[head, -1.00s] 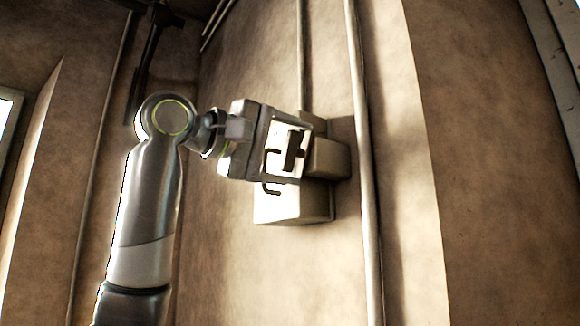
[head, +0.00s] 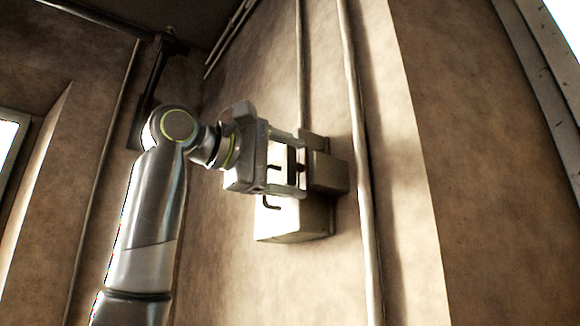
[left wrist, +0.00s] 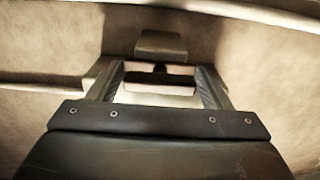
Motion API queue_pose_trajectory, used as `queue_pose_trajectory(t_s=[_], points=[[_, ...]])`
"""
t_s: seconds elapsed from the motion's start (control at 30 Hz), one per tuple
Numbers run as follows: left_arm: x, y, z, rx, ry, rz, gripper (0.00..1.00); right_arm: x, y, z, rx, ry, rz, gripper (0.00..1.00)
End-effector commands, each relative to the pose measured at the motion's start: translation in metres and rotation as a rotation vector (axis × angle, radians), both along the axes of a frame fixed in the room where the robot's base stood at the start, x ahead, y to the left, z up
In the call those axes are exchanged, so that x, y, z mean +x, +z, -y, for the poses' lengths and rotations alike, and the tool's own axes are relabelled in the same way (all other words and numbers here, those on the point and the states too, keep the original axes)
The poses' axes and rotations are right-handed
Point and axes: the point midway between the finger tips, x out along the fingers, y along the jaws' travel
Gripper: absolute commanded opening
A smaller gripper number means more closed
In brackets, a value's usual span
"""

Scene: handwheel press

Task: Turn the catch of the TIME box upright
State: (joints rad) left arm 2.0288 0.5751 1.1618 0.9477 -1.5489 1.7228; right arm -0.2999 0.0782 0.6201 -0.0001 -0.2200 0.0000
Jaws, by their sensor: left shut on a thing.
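The catch is a dark bar (head: 291,164) on a short stem, between the fingers of my left gripper (head: 288,165). It looks close to upright in the head view. In the left wrist view the bar (left wrist: 152,83) spans the gap between the two fingers (left wrist: 160,88), with a dark stem behind it. My left gripper is shut on it. The box with the catch is a pale box (head: 297,222) on the wall, partly hidden behind my gripper. No TIME lettering can be read. My right gripper is not in view.
A smaller block (head: 329,173) sticks out from the wall just right of the gripper. A thin dark hook (head: 271,203) shows below the fingers. A vertical pipe (head: 358,130) runs close to the right of the boxes. The wall farther right is bare.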

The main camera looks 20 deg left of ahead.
Motion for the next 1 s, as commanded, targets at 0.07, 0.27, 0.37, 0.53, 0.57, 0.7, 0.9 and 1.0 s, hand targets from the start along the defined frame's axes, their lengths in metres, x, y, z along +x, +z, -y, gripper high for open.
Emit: queue_pose_trajectory(t_s=[0.07, 0.27, 0.37, 0.53, 0.57, 0.7, 0.9, 1.0], points=[[0.000, 0.000, 0.000, -0.003, 0.001, -0.002, 0.50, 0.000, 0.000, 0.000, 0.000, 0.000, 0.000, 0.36], [0.000, 0.000, 0.000, -0.003, 0.000, -0.002, 0.81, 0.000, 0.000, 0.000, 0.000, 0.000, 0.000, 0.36], [0.000, 0.000, 0.000, -0.002, 0.000, -0.003, 0.84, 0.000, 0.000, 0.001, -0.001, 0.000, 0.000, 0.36], [0.000, 0.000, 0.000, -0.002, 0.000, -0.001, 0.84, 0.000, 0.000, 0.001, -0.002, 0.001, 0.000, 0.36], [0.000, 0.000, -0.001, -0.002, 0.000, -0.001, 0.84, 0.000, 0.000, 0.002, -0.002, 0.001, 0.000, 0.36], [-0.009, -0.002, -0.007, -0.002, 0.000, 0.001, 0.84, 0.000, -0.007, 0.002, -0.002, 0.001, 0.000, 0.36], [-0.041, -0.004, -0.033, -0.004, 0.002, 0.003, 0.84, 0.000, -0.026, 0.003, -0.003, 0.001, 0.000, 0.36], [-0.061, -0.004, -0.048, -0.004, 0.002, 0.002, 0.84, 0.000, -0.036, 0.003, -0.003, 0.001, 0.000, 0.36]])
